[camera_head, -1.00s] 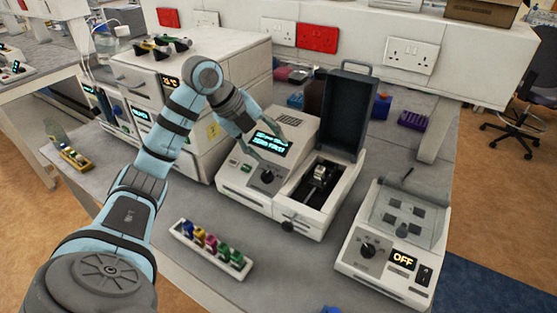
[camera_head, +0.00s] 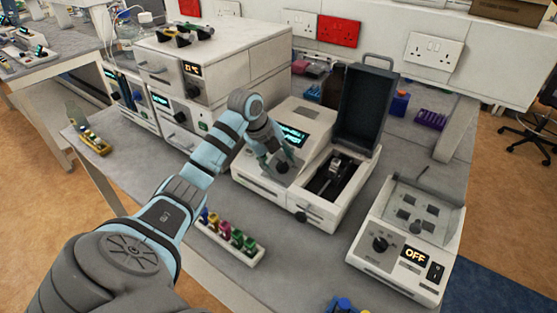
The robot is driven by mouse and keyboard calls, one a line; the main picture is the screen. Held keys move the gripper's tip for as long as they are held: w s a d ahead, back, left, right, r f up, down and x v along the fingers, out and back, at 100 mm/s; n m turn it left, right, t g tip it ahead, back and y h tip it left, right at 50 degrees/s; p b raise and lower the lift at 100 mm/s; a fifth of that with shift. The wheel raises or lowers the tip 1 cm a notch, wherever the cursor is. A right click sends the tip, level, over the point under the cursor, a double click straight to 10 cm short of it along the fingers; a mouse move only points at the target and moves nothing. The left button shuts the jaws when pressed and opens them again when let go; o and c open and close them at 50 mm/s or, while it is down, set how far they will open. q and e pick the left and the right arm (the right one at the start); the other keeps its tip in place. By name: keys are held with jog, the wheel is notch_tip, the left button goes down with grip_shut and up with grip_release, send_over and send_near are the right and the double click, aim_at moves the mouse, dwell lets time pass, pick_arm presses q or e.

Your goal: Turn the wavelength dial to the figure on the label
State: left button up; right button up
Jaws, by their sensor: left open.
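The white spectrophotometer (camera_head: 262,190) stands on the bench with its black lid (camera_head: 366,105) raised. Its sample well (camera_head: 330,183) is open, with a metal holder inside. The wavelength dial (camera_head: 283,168) is a dark knob on the front left panel, below the lit cyan display (camera_head: 292,135). My left gripper (camera_head: 279,160) is open and points down at the dial, its fingers just above and beside the knob. I cannot tell whether they touch it. The display text is partly hidden and too small to read. I cannot make out a label with a figure. My right gripper is not in view.
A rack of coloured-cap items (camera_head: 230,240) lies in front of the spectrophotometer. A white device reading OFF (camera_head: 408,240) stands to the right. A stacked cabinet (camera_head: 228,55) stands behind my left arm. A blue object (camera_head: 342,306) shows at the bottom edge.

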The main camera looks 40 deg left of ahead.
pick_arm(q)
jog(key=shift+c, duration=0.7)
jog(key=c, duration=1)
jog(key=shift+m, duration=0.3)
jog(key=m+p, duration=0.1)
jog(key=m, duration=0.2)
jog(key=shift+w+d+r+p, duration=0.1)
jog(key=shift+r+p, duration=0.05)
jog(key=shift+p, duration=0.2)
jog(key=shift+m+g+y+p, duration=0.3)
jog(key=shift+m+g+p, duration=0.15)
jog(key=shift+m, duration=1.65)
jog(key=shift+w, duration=0.1)
jog(key=o, duration=1.1)
